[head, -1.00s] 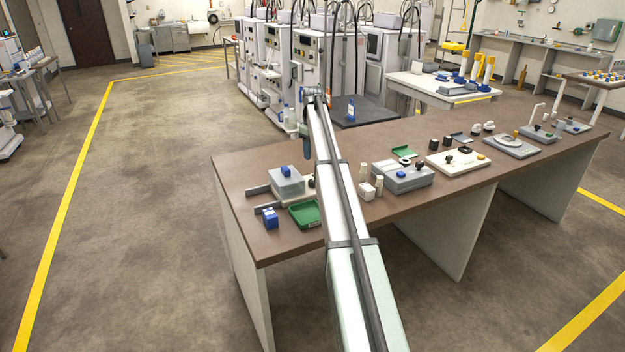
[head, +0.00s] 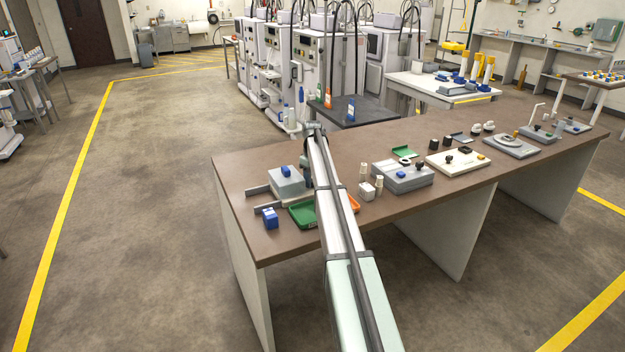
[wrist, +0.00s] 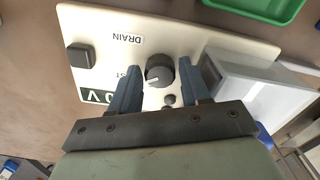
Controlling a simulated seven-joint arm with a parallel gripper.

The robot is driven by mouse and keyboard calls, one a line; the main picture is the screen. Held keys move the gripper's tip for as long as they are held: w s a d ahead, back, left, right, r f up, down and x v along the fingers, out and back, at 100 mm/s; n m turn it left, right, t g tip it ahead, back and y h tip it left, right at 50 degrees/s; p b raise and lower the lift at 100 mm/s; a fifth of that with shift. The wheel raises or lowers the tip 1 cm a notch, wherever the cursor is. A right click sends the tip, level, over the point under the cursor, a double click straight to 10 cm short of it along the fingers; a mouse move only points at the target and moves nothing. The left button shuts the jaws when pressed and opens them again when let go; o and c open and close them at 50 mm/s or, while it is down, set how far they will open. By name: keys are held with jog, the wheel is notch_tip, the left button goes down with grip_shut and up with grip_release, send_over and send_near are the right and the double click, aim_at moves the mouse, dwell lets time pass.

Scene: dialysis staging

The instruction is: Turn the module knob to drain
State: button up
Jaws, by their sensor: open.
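In the wrist view the module (wrist: 210,38) is a cream panel with the word DRAIN and a partly hidden label ending in ST. Its round dark grey knob (wrist: 158,70) has a white pointer mark towards the lower left of the picture, nearer the ST label than DRAIN. My gripper (wrist: 157,66) is open, with one blue-grey finger on each side of the knob. I cannot tell whether either finger touches it. In the head view my gripper (head: 307,170) is low over the bench's left part, and my arm hides most of the module.
A translucent grey box (wrist: 265,95) stands close beside the right finger. A green tray (wrist: 262,8) lies beyond the panel. The panel also carries a black square button (wrist: 80,56) and a small dark knob (wrist: 169,100). An orange tray (head: 352,203) is beside my arm on the bench (head: 235,215).

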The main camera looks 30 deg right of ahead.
jog(key=shift+c, duration=0.3)
jog(key=c, duration=0.7)
jog(key=shift+m, duration=0.4)
jog(key=m, duration=0.5)
jog(key=shift+m, duration=0.3)
jog(key=m, duration=0.5)
jog(key=shift+m, duration=0.4)
jog(key=o, duration=0.8)
jog(key=shift+c, duration=0.2)
